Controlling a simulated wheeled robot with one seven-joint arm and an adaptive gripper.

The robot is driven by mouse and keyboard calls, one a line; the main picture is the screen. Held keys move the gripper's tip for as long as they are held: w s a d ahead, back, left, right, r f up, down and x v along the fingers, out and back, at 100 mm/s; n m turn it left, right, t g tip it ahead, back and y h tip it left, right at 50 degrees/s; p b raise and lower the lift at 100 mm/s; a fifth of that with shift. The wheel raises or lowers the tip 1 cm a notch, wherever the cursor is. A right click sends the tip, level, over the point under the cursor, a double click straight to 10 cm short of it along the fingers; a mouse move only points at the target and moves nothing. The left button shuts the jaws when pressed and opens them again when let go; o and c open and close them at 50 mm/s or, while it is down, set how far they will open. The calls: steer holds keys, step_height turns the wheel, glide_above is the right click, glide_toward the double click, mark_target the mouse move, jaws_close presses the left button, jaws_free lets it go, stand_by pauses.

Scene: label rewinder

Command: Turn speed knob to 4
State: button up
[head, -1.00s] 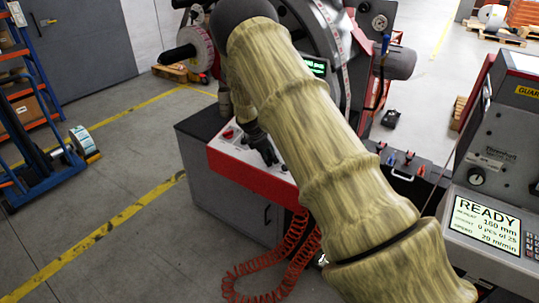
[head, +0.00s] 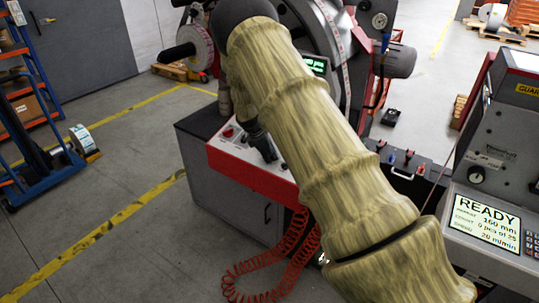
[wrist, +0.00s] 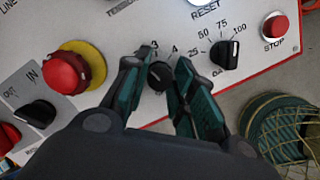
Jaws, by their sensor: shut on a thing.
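The speed knob (wrist: 159,76) is a small black knob on the pale control panel (wrist: 120,22). In the wrist view the printed digits 3 and 4 show just above it; its other markings are mostly hidden by the fingers. My gripper (wrist: 162,82) is shut on the knob, one dark green finger on each side. Its pointer direction is hard to read. In the head view my gripper (head: 266,152) reaches down onto the red-edged panel, and the knob itself is hidden there.
Right of the knob sits another black knob (wrist: 225,54) marked 25 to 100, then a red stop button (wrist: 275,26). Left is a red emergency button (wrist: 68,72) on yellow and a black IN/OUT knob (wrist: 37,113). A red coiled hose (head: 270,285) hangs below the panel.

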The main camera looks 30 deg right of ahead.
steer(key=m+b, duration=0.1)
steer(key=m, duration=0.3)
steer(key=shift+w+g, duration=0.1)
steer(key=shift+g, duration=0.2)
steer(key=m, duration=0.3)
steer(key=shift+m+y+b, duration=0.4)
steer(key=m, duration=0.3)
steer(key=shift+d+g+y+b, duration=0.1)
steer(key=shift+g+y+b, duration=0.2)
steer(key=shift+y, duration=0.1)
steer(key=shift+r+m+y, duration=0.1)
steer(key=shift+m+y, duration=0.2)
steer(key=shift+m, duration=1.9)
steer(key=o, duration=1)
